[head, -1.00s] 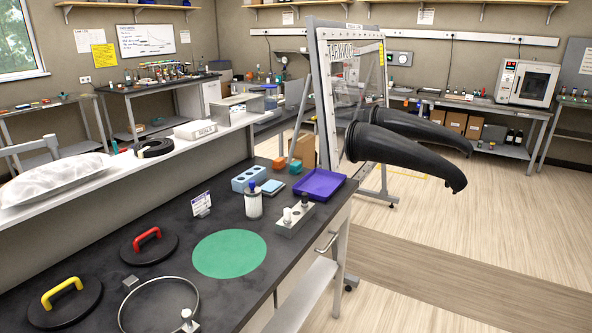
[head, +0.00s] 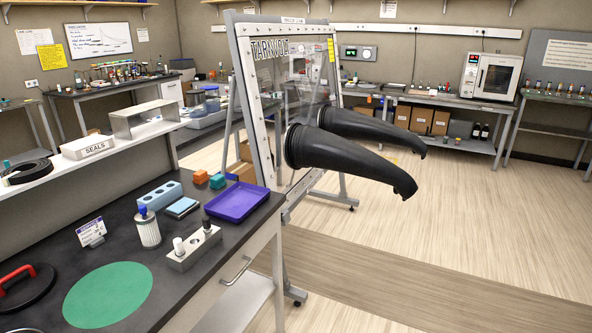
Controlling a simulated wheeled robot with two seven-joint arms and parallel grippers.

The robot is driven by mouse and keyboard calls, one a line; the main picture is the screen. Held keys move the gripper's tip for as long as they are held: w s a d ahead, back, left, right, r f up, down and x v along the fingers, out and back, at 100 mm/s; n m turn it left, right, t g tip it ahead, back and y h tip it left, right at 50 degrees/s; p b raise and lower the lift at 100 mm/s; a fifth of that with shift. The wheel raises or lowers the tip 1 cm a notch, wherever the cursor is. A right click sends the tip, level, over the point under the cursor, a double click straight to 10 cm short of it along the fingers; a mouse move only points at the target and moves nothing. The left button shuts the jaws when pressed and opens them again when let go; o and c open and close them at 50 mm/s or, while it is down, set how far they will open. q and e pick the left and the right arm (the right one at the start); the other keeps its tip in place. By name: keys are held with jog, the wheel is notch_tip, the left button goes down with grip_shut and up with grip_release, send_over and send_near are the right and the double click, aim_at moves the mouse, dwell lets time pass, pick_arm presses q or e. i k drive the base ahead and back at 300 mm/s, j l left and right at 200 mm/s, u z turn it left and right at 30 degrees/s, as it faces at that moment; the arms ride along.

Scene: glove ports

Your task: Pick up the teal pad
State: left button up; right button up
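A small teal block (head: 217,181), the nearest match for the teal pad, sits on the dark bench top near its far end. It stands just right of a similar orange block (head: 201,177) and behind the purple tray (head: 237,203). A flat light-blue pad (head: 182,207) lies in front of the two blocks. A flat round green mat (head: 108,294) lies at the near part of the bench. Neither of my grippers is in view.
A blue block with holes (head: 159,195), a white filter cylinder (head: 148,230) and a metal block with pegs (head: 195,248) stand around the pads. A clear panel frame with black glove sleeves (head: 350,158) stands beyond the bench. The floor at right is clear.

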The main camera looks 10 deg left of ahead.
aim_at(217, 181)
jog(key=i+l+z, duration=0.15)
jog(key=i, duration=0.5)
jog(key=i+l+z, duration=0.15)
jog(key=i, duration=0.55)
jog(key=i+j+u, duration=0.1)
jog(key=i+u, duration=0.7)
jog(key=u, duration=0.2)
jog(key=i+l+u, duration=0.2)
jog(key=i+u, duration=0.3)
jog(key=i+l+u, duration=0.15)
jog(key=i+u, duration=0.2)
jog(key=u, duration=0.15)
